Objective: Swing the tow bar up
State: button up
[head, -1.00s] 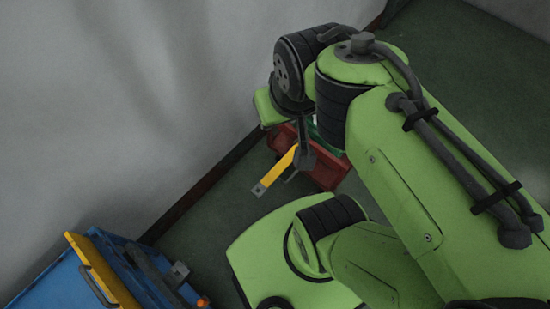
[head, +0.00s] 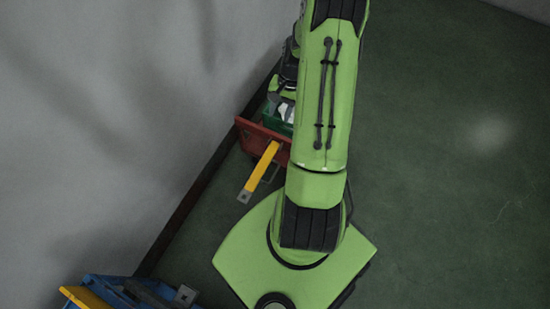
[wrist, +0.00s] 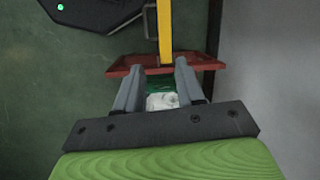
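The yellow tow bar (head: 260,168) sticks out from the red cart (head: 250,130), pointing down-left in the head view, with a grey holed plate at its free end. It also shows in the wrist view (wrist: 165,28), running up from the cart's red end panel (wrist: 125,67). My gripper (wrist: 159,66) is open and empty. Its two grey fingers are spread over the cart, their tips near the red panel, short of the bar's outer length. I cannot tell whether they touch anything.
A green bin (head: 280,115) with white contents sits in the cart. A blue cart (head: 120,290) with a yellow bar stands at the lower left. The grey wall (head: 100,120) runs close along the left. The green floor (head: 450,200) at right is clear.

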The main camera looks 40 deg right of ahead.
jog(key=s+d+f+m+y, duration=0.2)
jog(key=s+f+m, duration=0.1)
jog(key=f, duration=0.6)
jog(key=b+x, duration=0.4)
jog(key=x, duration=1.2)
jog(key=shift+d+f, duration=0.15)
grip_shut()
grip_release()
